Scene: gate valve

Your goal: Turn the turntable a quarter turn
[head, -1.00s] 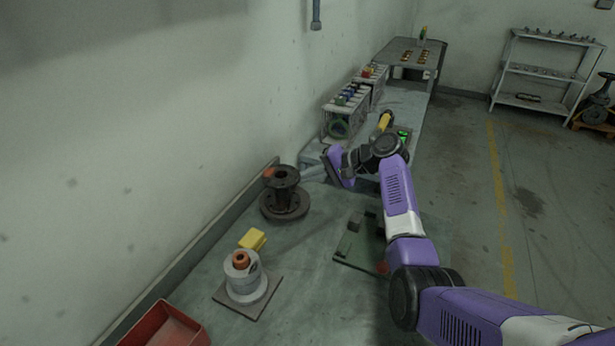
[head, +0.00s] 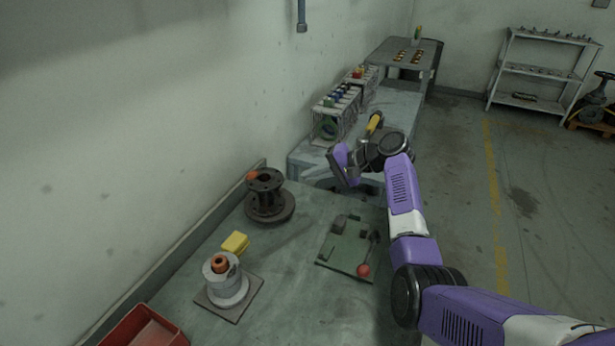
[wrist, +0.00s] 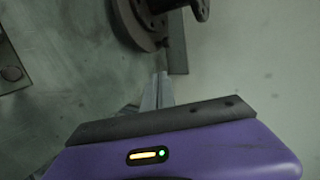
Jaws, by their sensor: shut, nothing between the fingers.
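A dark flanged spool-shaped part (head: 266,181) stands upright on a wide dark round base (head: 284,212) on the bench, with an orange-red spot at its upper left. The round base may be the turntable; I cannot be sure. It also shows at the top of the wrist view (wrist: 141,28). A pale grey round stepped stand (head: 229,288) with an orange-brown top sits on a square plate at front left. My gripper (head: 341,166) is shut and empty, right of the spool and apart from it. Its fingertips (wrist: 160,84) point toward the round base in the wrist view.
A green plate (head: 336,263) with blocks and a red-knobbed lever (head: 363,270) lies below my arm. A yellow block (head: 235,243) and red bin (head: 150,330) are near the wall. Racks (head: 337,112) stand behind. Bench between spool and green plate is clear.

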